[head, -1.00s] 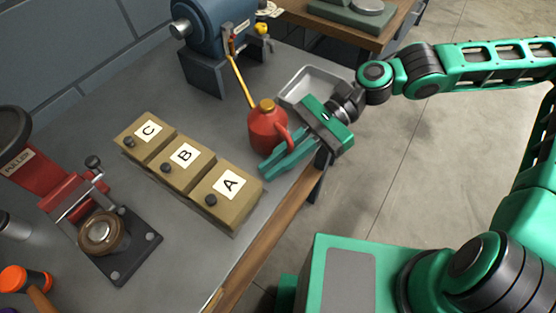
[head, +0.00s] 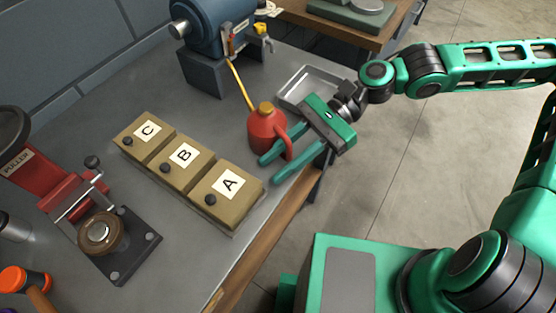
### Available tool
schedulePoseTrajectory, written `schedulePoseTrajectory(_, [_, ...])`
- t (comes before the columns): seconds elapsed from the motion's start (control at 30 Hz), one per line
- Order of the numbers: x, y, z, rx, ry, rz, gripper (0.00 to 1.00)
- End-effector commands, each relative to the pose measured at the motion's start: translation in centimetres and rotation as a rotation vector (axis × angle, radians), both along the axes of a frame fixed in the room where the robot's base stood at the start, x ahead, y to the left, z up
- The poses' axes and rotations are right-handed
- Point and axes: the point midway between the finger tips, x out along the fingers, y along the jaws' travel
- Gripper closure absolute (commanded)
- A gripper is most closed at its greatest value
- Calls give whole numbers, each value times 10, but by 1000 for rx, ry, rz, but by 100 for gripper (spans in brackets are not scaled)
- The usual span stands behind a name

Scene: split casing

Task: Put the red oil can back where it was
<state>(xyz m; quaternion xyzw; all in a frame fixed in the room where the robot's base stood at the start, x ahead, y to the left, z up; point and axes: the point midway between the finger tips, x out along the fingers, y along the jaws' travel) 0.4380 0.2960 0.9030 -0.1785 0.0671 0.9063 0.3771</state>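The red oil can (head: 263,131) stands upright on the grey workbench, between box A and the metal tray. It has a brass-coloured cap, a long yellow spout leaning up to the left, and a red handle on its right side. My gripper (head: 269,171) is at the can's lower right, on its handle side. Its two green fingers are spread apart, with one beside the can's handle and the other nearer the bench's front edge. Nothing is clearly held between them. Whether a finger touches the handle cannot be told.
Three tan boxes labelled A (head: 228,186), B (head: 184,155) and C (head: 146,131) stand left of the can. An empty metal tray (head: 312,84) lies behind my gripper. A blue machine (head: 211,32) stands at the back. A red puller tool (head: 62,192) is at left.

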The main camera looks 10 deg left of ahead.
Motion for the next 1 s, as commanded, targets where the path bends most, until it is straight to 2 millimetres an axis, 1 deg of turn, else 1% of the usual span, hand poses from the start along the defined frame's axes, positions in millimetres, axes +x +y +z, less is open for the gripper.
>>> schedulePoseTrajectory(0.03, [7,-5,3,-2,-2,-4,71])
schedulePoseTrajectory(0.3, [42,-41,23,-2,-2,-4,71])
schedulePoseTrajectory(0.5, [61,-61,35,0,-1,-1,71])
schedulePoseTrajectory(0.7, [69,-71,40,0,-1,1,71])
schedulePoseTrajectory(1.0, [70,-72,41,0,0,2,71])
